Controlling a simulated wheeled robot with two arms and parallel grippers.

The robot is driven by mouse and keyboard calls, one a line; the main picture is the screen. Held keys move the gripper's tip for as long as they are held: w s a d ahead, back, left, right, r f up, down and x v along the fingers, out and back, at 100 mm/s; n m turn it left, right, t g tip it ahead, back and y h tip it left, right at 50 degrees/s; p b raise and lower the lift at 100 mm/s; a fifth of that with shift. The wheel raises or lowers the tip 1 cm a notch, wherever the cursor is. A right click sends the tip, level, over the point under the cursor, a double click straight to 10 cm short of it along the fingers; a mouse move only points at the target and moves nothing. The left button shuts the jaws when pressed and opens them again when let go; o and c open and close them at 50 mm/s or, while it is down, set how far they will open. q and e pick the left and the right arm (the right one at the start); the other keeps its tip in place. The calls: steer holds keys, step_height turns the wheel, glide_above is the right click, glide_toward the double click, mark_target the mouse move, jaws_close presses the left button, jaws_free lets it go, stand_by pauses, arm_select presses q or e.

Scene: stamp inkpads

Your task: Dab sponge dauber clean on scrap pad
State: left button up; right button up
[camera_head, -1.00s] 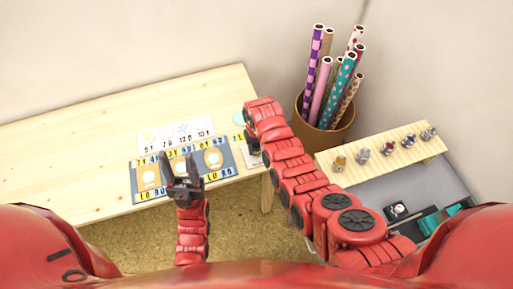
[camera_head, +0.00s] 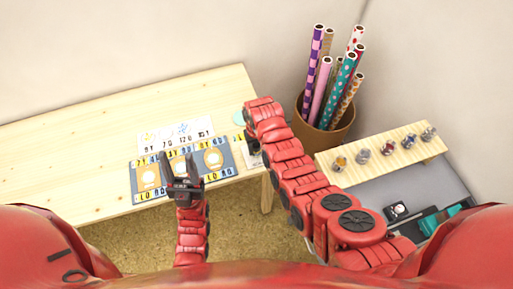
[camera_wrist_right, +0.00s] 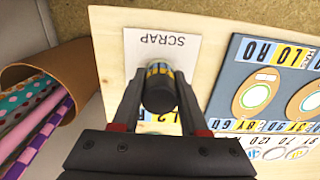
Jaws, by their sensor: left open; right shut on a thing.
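The white scrap pad (camera_wrist_right: 145,52), marked SCRAP, lies at the table's edge in the right wrist view. The sponge dauber (camera_wrist_right: 160,88) is a dark cylinder with a yellow and blue patterned band. My right gripper (camera_wrist_right: 160,98) is shut on it, over the pad's lower part. Its far end is hidden, so I cannot tell whether it touches the pad. In the head view my right arm hides the dauber and most of the pad. My left gripper (camera_head: 181,166) is open and empty above the blue-grey mat (camera_head: 168,188).
The table's left part is clear. A brown bin (camera_head: 325,133) of patterned rolls stands behind my right arm. A wooden rack (camera_head: 385,158) stands at right.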

mark_target(256, 144)
steer(key=shift+r, duration=0.4)
steer(key=shift+r, duration=0.1)
step_height(256, 144, up, 2)
steer(key=shift+w+r+p, duration=0.1)
steer(key=shift+p, duration=0.7)
steer(key=shift+r+p, duration=0.45)
steer(key=shift+r, duration=0.65)
steer(key=shift+f, duration=0.15)
steer(key=shift+f+b, duration=1.6)
steer(key=shift+f, duration=0.5)
steer(key=shift+f+b, duration=0.4)
steer(key=shift+f, duration=0.2)
